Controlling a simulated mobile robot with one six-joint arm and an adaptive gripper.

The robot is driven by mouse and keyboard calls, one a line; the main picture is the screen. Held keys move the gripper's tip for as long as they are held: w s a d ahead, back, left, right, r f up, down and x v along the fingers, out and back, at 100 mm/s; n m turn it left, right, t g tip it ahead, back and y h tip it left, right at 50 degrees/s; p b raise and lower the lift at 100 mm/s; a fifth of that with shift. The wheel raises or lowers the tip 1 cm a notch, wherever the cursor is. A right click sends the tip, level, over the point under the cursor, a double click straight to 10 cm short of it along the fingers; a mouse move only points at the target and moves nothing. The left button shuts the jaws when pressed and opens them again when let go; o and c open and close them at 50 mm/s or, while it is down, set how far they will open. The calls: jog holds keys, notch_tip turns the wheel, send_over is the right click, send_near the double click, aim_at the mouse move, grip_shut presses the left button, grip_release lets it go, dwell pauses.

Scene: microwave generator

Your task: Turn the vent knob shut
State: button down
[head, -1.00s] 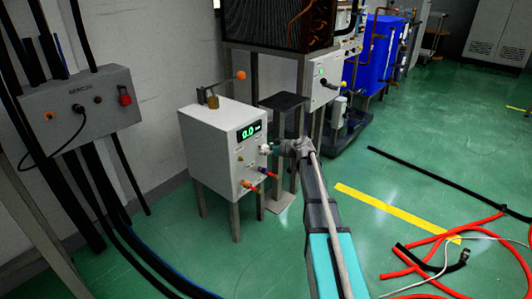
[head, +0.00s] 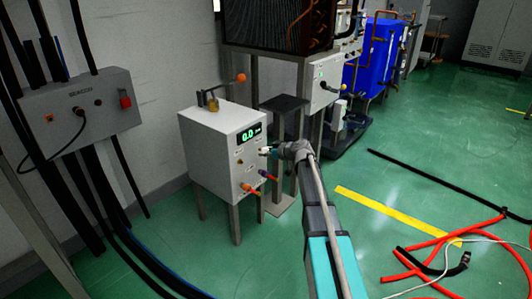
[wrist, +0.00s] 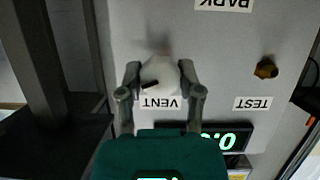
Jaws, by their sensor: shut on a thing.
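The vent knob (wrist: 158,73) is a white round knob with a black pointer mark, beside the upside-down "VENT" label (wrist: 161,103) in the wrist view. My gripper (wrist: 160,70) has one finger on each side of the knob and is shut on it. In the head view my gripper (head: 276,151) reaches the front of the white box (head: 215,160), and hides most of the knob there. The pointer mark lies tilted toward the left finger.
A brass "TEST" fitting (wrist: 266,68) sits to the right of the knob in the wrist view. The green display (head: 249,134) reads 0.0. Orange (head: 247,187) and red knobs are lower on the box. Red hoses (head: 440,245) lie on the floor at right.

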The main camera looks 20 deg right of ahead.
jog(key=shift+w+m+g+y, duration=0.15)
jog(key=shift+m+g+y, duration=0.2)
jog(key=shift+m, duration=0.35)
jog(key=shift+m+g+y, duration=0.25)
jog(key=shift+m+y, duration=0.3)
jog(key=shift+m, duration=0.25)
jog(key=shift+c, duration=1.3)
grip_release()
jog(key=shift+n, duration=0.3)
